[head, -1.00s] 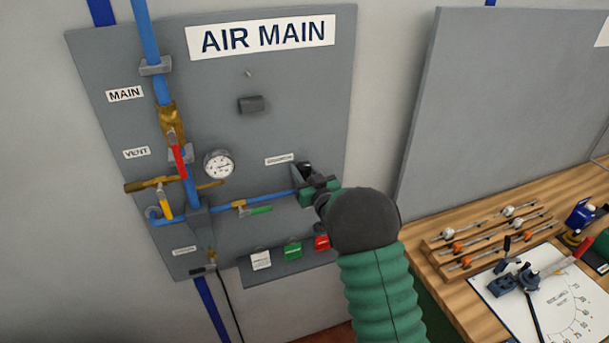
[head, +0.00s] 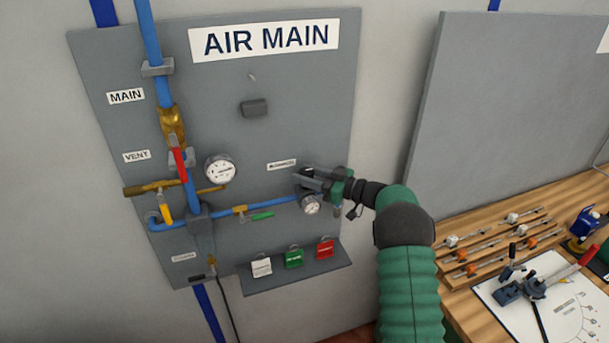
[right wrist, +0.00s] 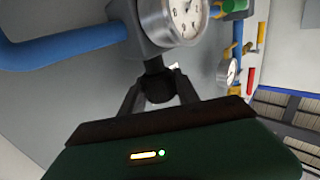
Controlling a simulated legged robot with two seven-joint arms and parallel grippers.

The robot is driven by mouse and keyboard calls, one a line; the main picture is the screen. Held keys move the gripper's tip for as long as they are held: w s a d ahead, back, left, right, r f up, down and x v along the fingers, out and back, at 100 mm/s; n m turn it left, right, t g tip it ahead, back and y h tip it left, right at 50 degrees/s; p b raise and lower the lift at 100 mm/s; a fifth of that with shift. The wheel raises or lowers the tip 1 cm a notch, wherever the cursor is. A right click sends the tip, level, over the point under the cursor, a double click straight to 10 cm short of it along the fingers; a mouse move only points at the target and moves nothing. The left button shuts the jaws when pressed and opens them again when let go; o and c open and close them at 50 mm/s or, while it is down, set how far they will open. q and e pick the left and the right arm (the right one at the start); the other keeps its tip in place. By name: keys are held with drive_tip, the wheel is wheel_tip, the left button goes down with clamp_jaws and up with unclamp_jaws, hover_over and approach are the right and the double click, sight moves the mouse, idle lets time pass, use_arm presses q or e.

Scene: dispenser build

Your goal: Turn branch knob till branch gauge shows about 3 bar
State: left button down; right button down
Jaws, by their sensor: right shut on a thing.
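My right gripper (head: 308,180) is at the branch regulator on the right end of the blue pipe, below the branch label (head: 282,165). In the right wrist view its fingers are shut around the dark branch knob (right wrist: 157,86). The round white branch gauge (head: 311,205) shows just below the gripper. It also shows in the right wrist view (right wrist: 184,16), cut off by the top edge, and I cannot read its needle surely. In the head view the gripper hides the knob. My left gripper is in neither current view.
The larger main gauge (head: 220,169) is left of the regulator. A green-handled valve (head: 262,216) sits on the branch pipe. A shelf (head: 300,279) with white, green and red tags is below. A wooden bench (head: 450,292) with tools stands at the right.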

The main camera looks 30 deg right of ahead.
idle(0.5)
drive_tip(key=c, duration=1)
unclamp_jaws()
drive_tip(key=shift+s+d+f, duration=0.1)
drive_tip(key=shift+c, duration=0.2)
drive_tip(key=shift+o, duration=0.7)
